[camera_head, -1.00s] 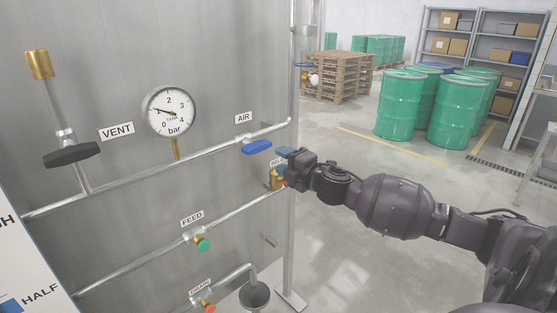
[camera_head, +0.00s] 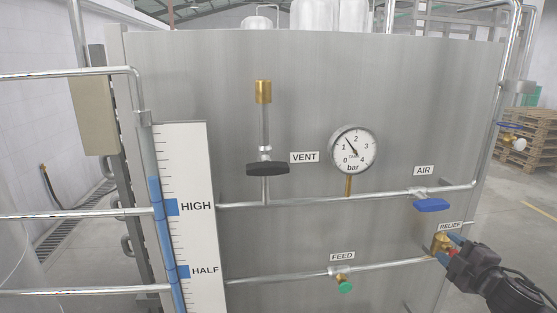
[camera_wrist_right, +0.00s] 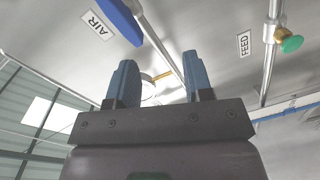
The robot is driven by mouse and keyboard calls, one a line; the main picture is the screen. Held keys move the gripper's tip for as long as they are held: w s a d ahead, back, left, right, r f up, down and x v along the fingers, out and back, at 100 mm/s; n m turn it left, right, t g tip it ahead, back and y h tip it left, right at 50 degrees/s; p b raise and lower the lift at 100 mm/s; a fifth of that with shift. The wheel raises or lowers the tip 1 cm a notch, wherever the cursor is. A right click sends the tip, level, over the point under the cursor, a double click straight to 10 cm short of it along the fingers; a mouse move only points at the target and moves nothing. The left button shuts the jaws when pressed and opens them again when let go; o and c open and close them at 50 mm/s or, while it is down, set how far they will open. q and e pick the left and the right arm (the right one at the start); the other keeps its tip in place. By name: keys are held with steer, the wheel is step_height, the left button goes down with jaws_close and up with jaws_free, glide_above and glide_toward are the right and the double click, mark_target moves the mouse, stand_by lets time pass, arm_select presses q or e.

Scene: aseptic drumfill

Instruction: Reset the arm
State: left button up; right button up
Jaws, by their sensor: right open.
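My right gripper (camera_head: 450,249) is at the right of the tank front, by the brass relief valve (camera_head: 439,241) under the RELIEF label. Its two blue fingers are apart. In the head view they overlap the valve's edge, and I cannot tell whether they touch it. In the right wrist view the gripper (camera_wrist_right: 160,76) has its fingers spread with nothing held between them. My left gripper is not in view.
The steel tank (camera_head: 300,110) carries a pressure gauge (camera_head: 353,149), a black vent handle (camera_head: 267,169), a blue air handle (camera_head: 432,205) and a green feed knob (camera_head: 345,287). A level scale (camera_head: 195,240) stands left. Pallets (camera_head: 520,150) are at far right.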

steer(key=s+a+f+m+g, duration=0.2)
steer(key=s+a+f+m, duration=0.2)
steer(key=s+f, duration=0.4)
steer(key=s+a+f+m+g+h, duration=0.1)
steer(key=s+a+f+m+g, duration=0.1)
steer(key=s+a+f+m, duration=0.3)
steer(key=s+a+f+m+g+b, duration=0.1)
steer(key=s+a+f+m, duration=0.4)
steer(key=s+f, duration=0.7)
step_height(320, 180, down, 4)
steer(key=shift+s+a+f+g+h, duration=0.1)
steer(key=shift+s+a+g+h, duration=0.15)
steer(key=shift+s+g+h, duration=0.15)
